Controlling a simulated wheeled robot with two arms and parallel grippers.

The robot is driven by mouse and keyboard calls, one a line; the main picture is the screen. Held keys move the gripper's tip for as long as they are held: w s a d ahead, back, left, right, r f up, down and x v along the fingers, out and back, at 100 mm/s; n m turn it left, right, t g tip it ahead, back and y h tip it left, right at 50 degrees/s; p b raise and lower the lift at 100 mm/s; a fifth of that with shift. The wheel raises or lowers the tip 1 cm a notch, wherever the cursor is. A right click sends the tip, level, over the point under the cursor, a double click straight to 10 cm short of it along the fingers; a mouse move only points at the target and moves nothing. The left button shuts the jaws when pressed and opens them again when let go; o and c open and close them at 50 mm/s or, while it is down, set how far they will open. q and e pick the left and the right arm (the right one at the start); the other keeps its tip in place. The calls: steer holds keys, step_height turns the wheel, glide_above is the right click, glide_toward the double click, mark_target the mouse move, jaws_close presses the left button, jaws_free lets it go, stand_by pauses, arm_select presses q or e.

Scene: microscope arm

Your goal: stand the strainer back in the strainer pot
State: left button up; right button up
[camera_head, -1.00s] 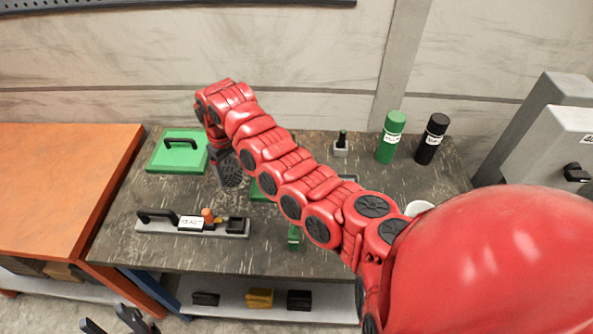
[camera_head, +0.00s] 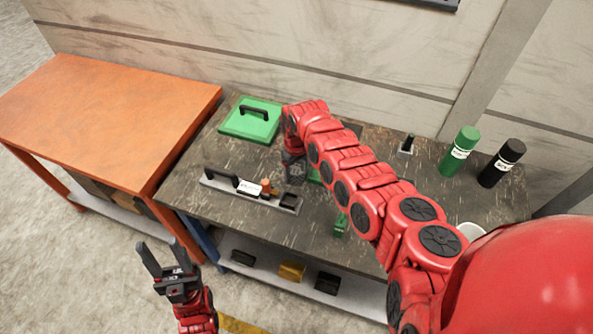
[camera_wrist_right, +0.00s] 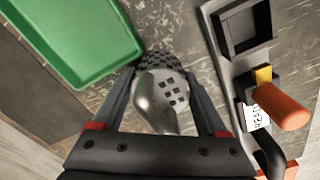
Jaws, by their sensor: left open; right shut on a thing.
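The strainer, a silver piece with square holes (camera_wrist_right: 160,105), is between the fingers of my right gripper (camera_wrist_right: 163,78), which is shut on it. In the head view the right gripper (camera_head: 294,165) is low over the bench, behind the long tray's right end; the strainer there is small and dark. A dark knurled round shape (camera_wrist_right: 161,63) shows just beyond the strainer; I cannot tell whether it is part of it. I cannot identify the strainer pot for certain; a white cup (camera_head: 470,230) is partly hidden by my arm. My left gripper (camera_head: 160,246) is open and empty, in front of the bench.
The long grey tray (camera_head: 222,184) has a black handle, an orange-knobbed piece and an empty square compartment (camera_wrist_right: 240,27). A green open tray (camera_wrist_right: 75,45) lies beside the gripper.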

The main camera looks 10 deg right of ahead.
steer(key=shift+f, duration=0.1)
steer(key=o, duration=1.2)
steer(key=shift+c, duration=0.2)
